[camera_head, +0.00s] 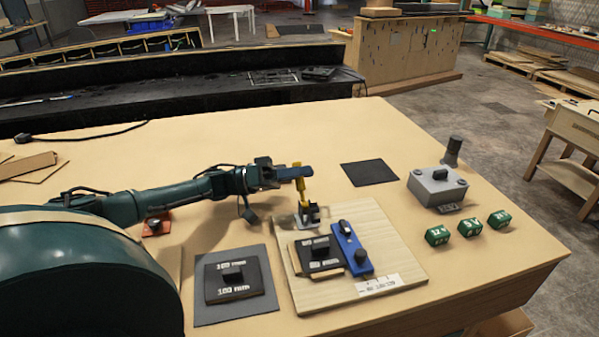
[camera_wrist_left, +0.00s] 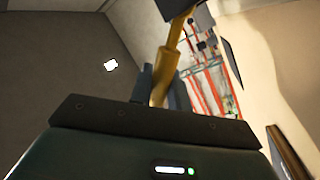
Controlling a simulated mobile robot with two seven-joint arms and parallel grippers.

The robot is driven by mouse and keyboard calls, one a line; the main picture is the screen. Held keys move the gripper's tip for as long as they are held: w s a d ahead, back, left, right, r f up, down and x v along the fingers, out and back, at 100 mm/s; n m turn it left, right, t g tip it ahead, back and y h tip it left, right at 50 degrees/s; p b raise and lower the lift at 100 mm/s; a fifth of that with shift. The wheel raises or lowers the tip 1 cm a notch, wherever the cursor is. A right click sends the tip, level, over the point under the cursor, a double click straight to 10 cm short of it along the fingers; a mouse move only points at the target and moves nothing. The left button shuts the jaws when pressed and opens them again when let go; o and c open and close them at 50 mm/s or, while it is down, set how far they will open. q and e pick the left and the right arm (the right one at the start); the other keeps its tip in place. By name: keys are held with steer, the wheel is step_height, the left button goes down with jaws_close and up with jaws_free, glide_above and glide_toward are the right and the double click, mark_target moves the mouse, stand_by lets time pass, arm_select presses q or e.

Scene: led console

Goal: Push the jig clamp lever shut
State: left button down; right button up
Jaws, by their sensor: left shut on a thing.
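The jig is a pale wooden board (camera_head: 398,258) on the bench. It carries a dark labelled block (camera_head: 305,251) and a blue part (camera_head: 358,266) with black knobs. The clamp (camera_head: 309,216), metal and black, sits at the board's back left edge. Its yellow lever (camera_head: 304,189) stands roughly upright. My left gripper (camera_head: 299,172) is at the lever's upper part and shut on it. In the left wrist view the yellow lever (camera_wrist_left: 172,62) runs between the fingers (camera_wrist_left: 160,90), partly hidden by them. My right gripper is in neither view.
A second labelled block (camera_head: 222,292) lies on a dark mat (camera_head: 262,306) at the front. At right are a grey box (camera_head: 424,187), a dark cylinder (camera_head: 453,150) and green blocks (camera_head: 469,227). An empty black mat (camera_head: 369,174) lies behind the jig. The bench's back middle is clear.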

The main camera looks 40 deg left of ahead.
arm_select(q)
steer(key=c, duration=1.6)
jaws_free()
step_height(320, 180, up, 10)
steer(key=shift+f, duration=0.1)
steer(key=shift+c, duration=0.2)
